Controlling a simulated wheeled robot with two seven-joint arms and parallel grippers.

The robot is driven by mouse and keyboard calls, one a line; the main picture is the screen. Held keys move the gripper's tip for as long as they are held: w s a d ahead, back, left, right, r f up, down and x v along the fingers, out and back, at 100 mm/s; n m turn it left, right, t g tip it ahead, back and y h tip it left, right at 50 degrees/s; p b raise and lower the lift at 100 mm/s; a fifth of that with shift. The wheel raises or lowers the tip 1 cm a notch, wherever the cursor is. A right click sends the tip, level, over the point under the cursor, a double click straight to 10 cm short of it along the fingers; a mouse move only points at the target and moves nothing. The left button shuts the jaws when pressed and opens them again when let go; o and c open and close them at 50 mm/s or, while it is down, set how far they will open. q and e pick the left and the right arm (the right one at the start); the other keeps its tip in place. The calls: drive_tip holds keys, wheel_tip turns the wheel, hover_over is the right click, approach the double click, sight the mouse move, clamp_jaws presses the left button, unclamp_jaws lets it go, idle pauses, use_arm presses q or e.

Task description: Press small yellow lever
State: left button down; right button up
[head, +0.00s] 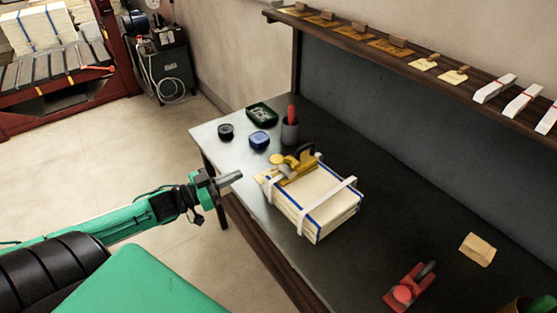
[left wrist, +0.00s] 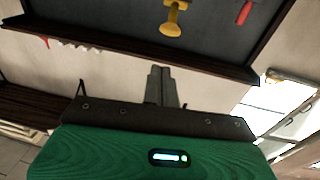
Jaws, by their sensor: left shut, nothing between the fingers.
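A yellow tool (head: 299,168) sits on the far left end of a strapped cream stack (head: 318,200) on the dark table. It has a small round yellow part (head: 277,160), which looks like the lever, and a dark handle. My left gripper (head: 238,175) is shut and empty. In the head view it is left of the stack, near the table's left edge, apart from the tool. Its closed fingers (left wrist: 160,72) show in the left wrist view, below a yellow object (left wrist: 172,20) on a dark surface; I cannot tell if it is the same tool. My right gripper is not in view.
A red tool (head: 410,288) lies at the front right. A shelf (head: 400,62) runs above the table.

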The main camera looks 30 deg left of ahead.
use_arm(q)
wheel_tip(320, 180, up, 8)
drive_tip(key=w+g+y+p, duration=0.2)
drive_tip(key=shift+w+d+f+n+y, duration=0.25)
drive_tip(key=shift+w+d+n+y, duration=0.05)
drive_tip(key=shift+d+n+y, duration=0.1)
drive_tip(key=shift+w, duration=0.15)
drive_tip(key=w+d+f+p, duration=0.3)
drive_tip(key=w+f, duration=0.3)
drive_tip(key=w, duration=0.2)
drive_tip(key=shift+w+d+f, duration=0.25)
drive_tip(key=shift+w+d, duration=0.05)
drive_tip(key=shift+d, duration=0.15)
idle(1.0)
